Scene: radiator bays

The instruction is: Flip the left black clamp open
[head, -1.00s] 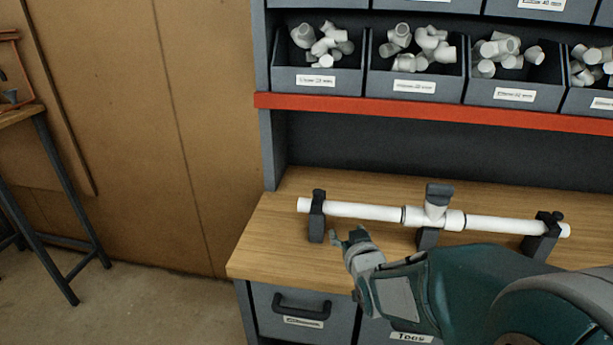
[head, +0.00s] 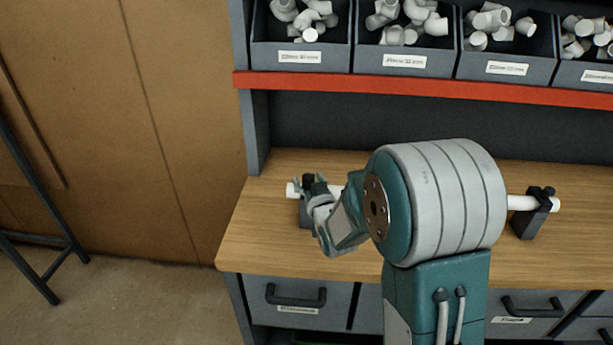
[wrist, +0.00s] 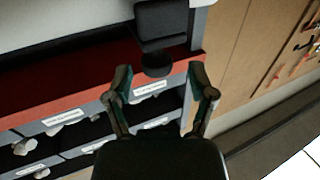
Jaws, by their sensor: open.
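The left black clamp (head: 305,213) stands on the bench at the left end of a white pipe (head: 292,190). In the head view my gripper (head: 309,184) is right at this clamp and covers part of it. In the wrist view the black clamp (wrist: 161,25) is at the top, with its rounded end just beyond and between my fingertips. In the head view I cannot tell whether a finger touches the clamp.
My arm hides the middle of the pipe. The right black clamp (head: 533,214) holds the pipe's right end. Grey bins (head: 405,62) of white fittings stand above a red shelf edge (head: 420,88). The wooden bench top (head: 262,228) is clear at the left front.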

